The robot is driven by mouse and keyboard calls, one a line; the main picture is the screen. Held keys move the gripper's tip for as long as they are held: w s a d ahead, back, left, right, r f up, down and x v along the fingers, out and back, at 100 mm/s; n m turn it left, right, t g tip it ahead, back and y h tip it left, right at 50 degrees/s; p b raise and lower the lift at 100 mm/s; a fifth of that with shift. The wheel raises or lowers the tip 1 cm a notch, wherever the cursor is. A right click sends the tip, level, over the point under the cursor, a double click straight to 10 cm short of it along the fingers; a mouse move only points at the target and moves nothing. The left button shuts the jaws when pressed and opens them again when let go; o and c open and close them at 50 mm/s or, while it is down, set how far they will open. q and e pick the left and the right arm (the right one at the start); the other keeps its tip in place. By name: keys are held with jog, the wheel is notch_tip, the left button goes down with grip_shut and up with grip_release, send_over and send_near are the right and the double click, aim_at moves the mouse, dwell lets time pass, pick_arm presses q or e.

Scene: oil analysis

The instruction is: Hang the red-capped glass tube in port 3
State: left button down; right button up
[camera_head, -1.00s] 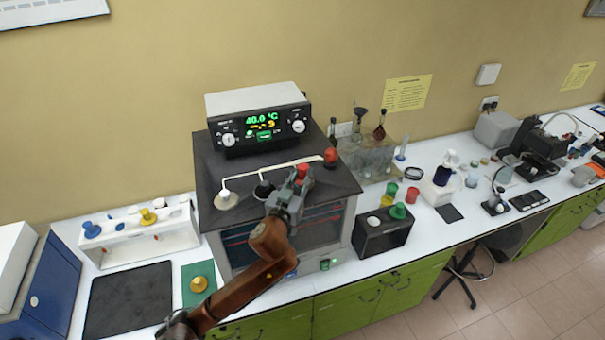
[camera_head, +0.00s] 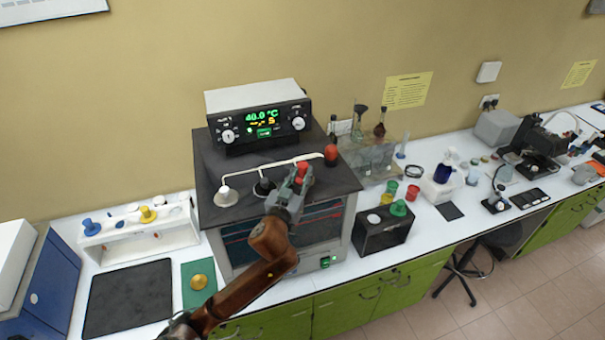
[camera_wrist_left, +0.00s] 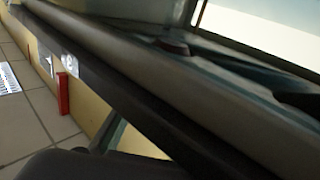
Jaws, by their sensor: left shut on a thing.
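My left gripper (camera_head: 298,182) is over the dark top of the heated bath (camera_head: 215,165), toward its front right. It is shut on the red cap (camera_head: 302,168) of the glass tube. The tube's glass below the cap is hidden behind the gripper and the bath top. On the bath top, a white cap (camera_head: 227,196), a black cap (camera_head: 263,187) and a round red cap (camera_head: 331,153) stand along a white line. No port numbers are readable. The left wrist view is filled with a dark edge and glass, and the tube is not clear there. My right gripper is out of view.
The control box (camera_head: 262,120) reading 40.0 °C stands at the back of the bath. A white rack (camera_head: 140,243) with blue and yellow caps is at the left, behind a dark mat (camera_head: 130,300). A black block (camera_head: 384,230) with a green cap stands to the right.

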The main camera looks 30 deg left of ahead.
pick_arm(q)
jog(key=shift+f, duration=0.6)
jog(key=c, duration=1.6)
grip_release()
jog(key=shift+d+f, duration=0.1)
jog(key=shift+f, duration=0.15)
jog(key=shift+s, duration=0.15)
jog(key=s, duration=0.3)
jog(key=s+d, duration=0.1)
jog(key=s, duration=0.3)
jog(key=s+d+r, duration=0.1)
jog(key=s, duration=0.2)
jog(key=shift+s, duration=0.2)
jog(key=shift+s+r, duration=0.25)
jog(key=shift+s, duration=0.3)
